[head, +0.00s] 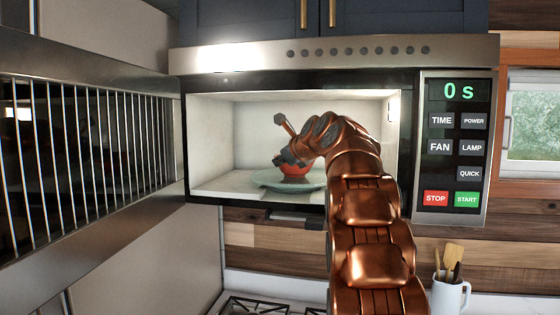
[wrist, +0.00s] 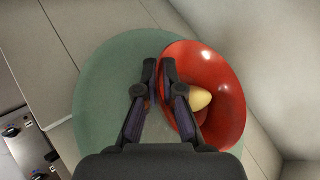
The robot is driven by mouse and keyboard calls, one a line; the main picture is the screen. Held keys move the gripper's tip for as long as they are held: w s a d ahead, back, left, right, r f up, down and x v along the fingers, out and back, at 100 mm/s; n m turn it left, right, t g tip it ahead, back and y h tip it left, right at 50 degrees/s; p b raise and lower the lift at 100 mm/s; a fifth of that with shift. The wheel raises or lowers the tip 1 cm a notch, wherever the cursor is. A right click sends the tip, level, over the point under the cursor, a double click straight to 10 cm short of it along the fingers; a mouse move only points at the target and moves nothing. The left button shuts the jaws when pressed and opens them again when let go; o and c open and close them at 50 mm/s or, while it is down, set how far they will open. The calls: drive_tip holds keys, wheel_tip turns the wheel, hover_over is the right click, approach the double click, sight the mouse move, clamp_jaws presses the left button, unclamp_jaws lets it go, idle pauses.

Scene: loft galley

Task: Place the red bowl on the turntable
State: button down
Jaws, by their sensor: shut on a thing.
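The red bowl (wrist: 220,75) is inside the microwave, over the pale green round turntable (wrist: 105,75). In the head view the bowl (head: 295,172) shows low over the turntable (head: 268,180), partly hidden by my arm. I cannot tell whether its base touches the plate. A pale yellow, rounded thing (wrist: 200,98) lies in the bowl. My gripper (wrist: 158,66) is shut on the bowl's left wall in the wrist view, one finger on each side of the rim. In the head view my gripper (head: 288,160) reaches into the cavity from the right.
The microwave door (head: 90,150) stands open at the left. The cavity's pale walls (head: 240,125) are close around the bowl and turntable. The control panel (head: 455,150) reads 0 s. Below are a stove grate (head: 262,305) and a white mug with utensils (head: 449,297).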

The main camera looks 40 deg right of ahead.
drive_tip(key=c, duration=1.3)
unclamp_jaws()
drive_tip(key=b+v, duration=0.2)
drive_tip(key=v, duration=1)
drive_tip(key=shift+b, duration=0.4)
drive_tip(key=shift+f, duration=0.1)
